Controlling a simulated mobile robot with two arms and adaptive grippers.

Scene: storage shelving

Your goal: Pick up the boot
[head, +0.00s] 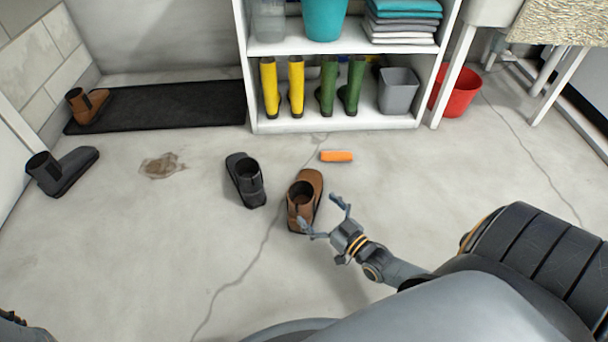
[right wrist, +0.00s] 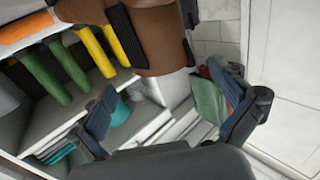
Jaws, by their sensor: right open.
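A brown boot (head: 311,185) stands upright on the concrete floor near the middle of the head view, its opening facing up. My right gripper (head: 320,214) is open and empty, at the boot's near right side, with one finger close to the shaft. I cannot tell whether it touches. In the right wrist view the brown boot (right wrist: 155,45) fills the top middle, beyond the open right gripper (right wrist: 162,84). Another dark boot (head: 65,172) is at the far left, and another brown boot (head: 88,106) is on the black mat.
An orange block (head: 337,156) lies behind the brown boot. A white shelf (head: 340,122) holds yellow boots (head: 283,88), green boots (head: 340,88) and a grey bin (head: 398,91). The black mat (head: 180,107) lies along the wall. A red bucket (head: 460,90) stands right.

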